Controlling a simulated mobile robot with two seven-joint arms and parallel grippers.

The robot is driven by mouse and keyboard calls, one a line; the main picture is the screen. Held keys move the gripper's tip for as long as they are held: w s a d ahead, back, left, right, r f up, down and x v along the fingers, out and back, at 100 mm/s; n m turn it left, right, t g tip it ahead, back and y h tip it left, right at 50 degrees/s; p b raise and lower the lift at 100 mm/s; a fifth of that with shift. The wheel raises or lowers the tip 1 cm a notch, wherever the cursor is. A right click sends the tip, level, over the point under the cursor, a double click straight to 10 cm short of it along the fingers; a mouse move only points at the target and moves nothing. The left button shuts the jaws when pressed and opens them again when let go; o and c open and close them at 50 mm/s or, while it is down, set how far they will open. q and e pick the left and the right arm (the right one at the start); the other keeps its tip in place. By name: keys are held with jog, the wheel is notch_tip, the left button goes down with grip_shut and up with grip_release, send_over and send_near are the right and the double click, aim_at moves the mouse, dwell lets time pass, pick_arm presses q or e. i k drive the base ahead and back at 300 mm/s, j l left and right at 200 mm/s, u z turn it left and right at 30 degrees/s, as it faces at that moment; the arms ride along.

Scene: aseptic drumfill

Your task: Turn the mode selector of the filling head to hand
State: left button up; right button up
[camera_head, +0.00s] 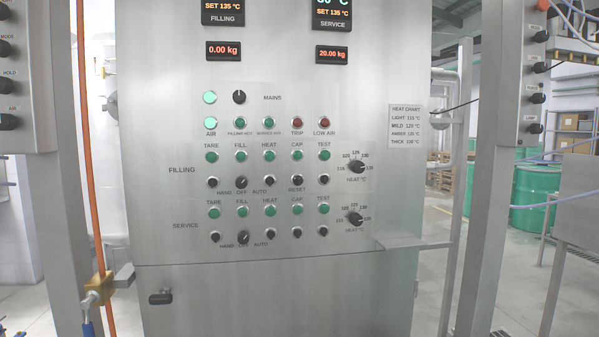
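The steel control panel (375,200) fills the middle of the head view. Neither of my grippers is in view, and nothing covers the panel.
Small black knobs and green lamps (211,157) flank the selectors closely. Two heat dials (356,167) are at the right. A steel ledge (410,244) juts out at the lower right, and a door handle (160,297) at the lower left. Steel posts (490,170) stand on both sides.

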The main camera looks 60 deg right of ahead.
aim_at(241, 182)
jog(key=z, duration=1.6)
